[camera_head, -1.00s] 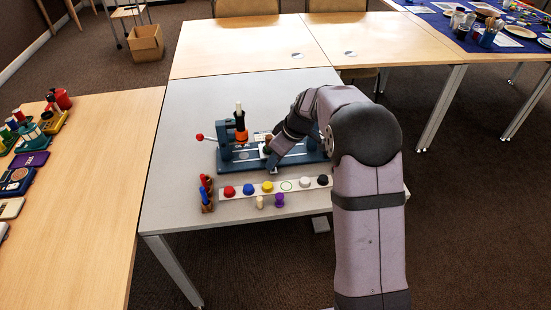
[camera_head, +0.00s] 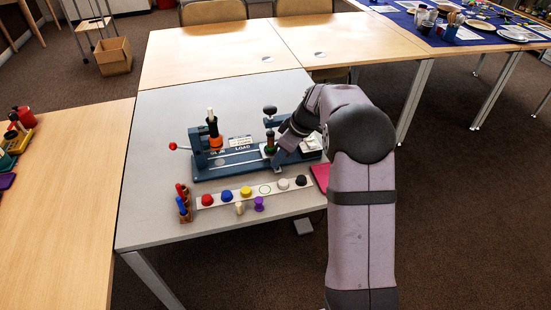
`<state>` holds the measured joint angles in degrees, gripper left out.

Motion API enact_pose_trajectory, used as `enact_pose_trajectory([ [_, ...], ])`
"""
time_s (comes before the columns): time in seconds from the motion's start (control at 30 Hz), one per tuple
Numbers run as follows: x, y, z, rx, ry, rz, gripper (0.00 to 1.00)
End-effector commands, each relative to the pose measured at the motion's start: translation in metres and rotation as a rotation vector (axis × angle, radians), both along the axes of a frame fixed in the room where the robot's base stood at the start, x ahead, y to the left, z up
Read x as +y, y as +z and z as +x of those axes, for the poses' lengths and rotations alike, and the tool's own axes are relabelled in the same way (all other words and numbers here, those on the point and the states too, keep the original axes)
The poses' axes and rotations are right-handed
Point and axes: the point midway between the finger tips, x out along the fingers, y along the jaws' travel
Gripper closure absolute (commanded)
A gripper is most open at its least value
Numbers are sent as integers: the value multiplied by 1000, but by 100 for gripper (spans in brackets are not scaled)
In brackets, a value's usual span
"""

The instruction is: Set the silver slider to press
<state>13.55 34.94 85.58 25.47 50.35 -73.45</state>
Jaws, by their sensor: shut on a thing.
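The blue machine base (camera_head: 228,173) stands on the grey table, with a rail along it and the labels GLUE and LOAD on its left and middle parts. The silver slider (camera_head: 268,152) is on the rail, right of the LOAD label, and carries a small piece with a dark green and brown top (camera_head: 270,138). My gripper (camera_head: 277,162) is low at the slider's right front side, shut on it. My fingers partly hide the slider. A post with a black knob (camera_head: 269,110) stands just behind the slider. The press label is not readable.
An orange and black bottle (camera_head: 214,134) stands at the base's left, beside a red-knobbed lever (camera_head: 173,146). In front lie a white strip (camera_head: 226,195) with coloured knobs and a wooden rack (camera_head: 185,214) of pegs. A pink sheet (camera_head: 320,174) is at right.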

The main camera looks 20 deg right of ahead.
Motion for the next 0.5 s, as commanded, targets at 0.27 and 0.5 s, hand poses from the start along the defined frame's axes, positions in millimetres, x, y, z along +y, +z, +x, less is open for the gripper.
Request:
enact_pose_trajectory([
  [0.27, -4, 0, 0, -2, -3, -8, 64],
  [0.5, -4, 3, 0, -2, -3, -7, 64],
])
